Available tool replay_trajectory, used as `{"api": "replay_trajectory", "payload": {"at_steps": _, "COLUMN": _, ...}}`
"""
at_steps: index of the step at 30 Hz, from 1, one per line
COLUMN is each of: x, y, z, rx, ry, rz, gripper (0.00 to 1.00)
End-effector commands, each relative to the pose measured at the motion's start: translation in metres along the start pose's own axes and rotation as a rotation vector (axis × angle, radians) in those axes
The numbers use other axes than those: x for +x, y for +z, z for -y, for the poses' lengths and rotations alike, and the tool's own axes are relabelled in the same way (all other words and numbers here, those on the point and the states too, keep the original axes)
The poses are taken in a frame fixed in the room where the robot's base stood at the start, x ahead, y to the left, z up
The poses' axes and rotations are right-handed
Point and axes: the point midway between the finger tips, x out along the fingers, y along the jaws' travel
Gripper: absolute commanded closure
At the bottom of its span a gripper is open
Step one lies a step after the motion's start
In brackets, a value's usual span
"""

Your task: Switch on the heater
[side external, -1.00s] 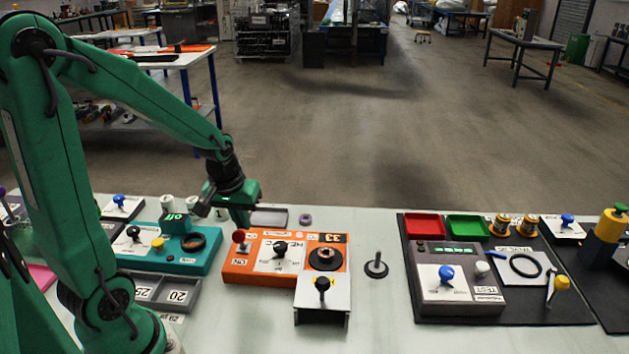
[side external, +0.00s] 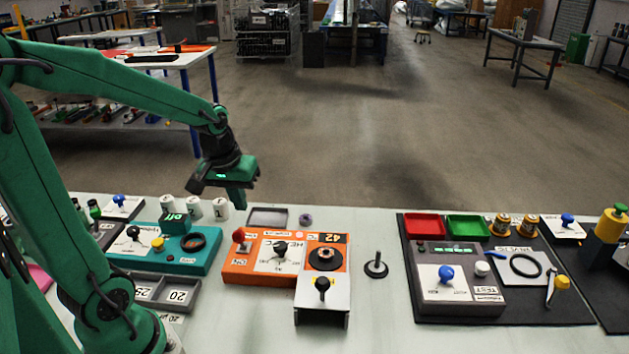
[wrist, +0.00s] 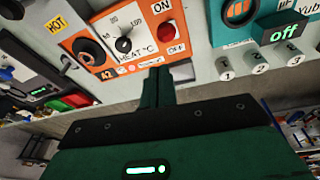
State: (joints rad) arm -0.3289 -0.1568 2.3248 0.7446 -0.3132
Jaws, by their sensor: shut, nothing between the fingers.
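The heater (side external: 262,278) is an orange box with a black dial (side external: 281,248), a dark round plate (side external: 325,257) and a small display reading 42. Its red-topped switch (side external: 239,236) is at the box's left end. In the wrist view the heater (wrist: 85,40) shows the red switch (wrist: 164,31) between ON and OFF labels; which side it leans to is hard to tell. My gripper (side external: 238,204) is shut and empty, raised above and behind the switch. The fingertips (wrist: 158,75) also show in the wrist view, apart from the box.
A teal unit (side external: 180,262) with an "off" display stands left of the heater. White numbered cylinders (side external: 193,209) and a grey tray (side external: 269,217) are behind. A black peg (side external: 376,265) and a grey tester (side external: 460,290) are to the right.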

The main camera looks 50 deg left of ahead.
Motion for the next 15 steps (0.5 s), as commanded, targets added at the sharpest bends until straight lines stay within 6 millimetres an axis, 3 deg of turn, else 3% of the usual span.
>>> {"api": "replay_trajectory", "payload": {"at_steps": 7, "x": -0.021, "y": 0.014, "z": -0.003, "rx": 0.001, "ry": 0.006, "rz": -0.001, "gripper": 1.00}}
{"api": "replay_trajectory", "payload": {"at_steps": 15, "x": -0.032, "y": 0.022, "z": -0.004, "rx": 0.000, "ry": 0.008, "rz": 0.002, "gripper": 1.00}}
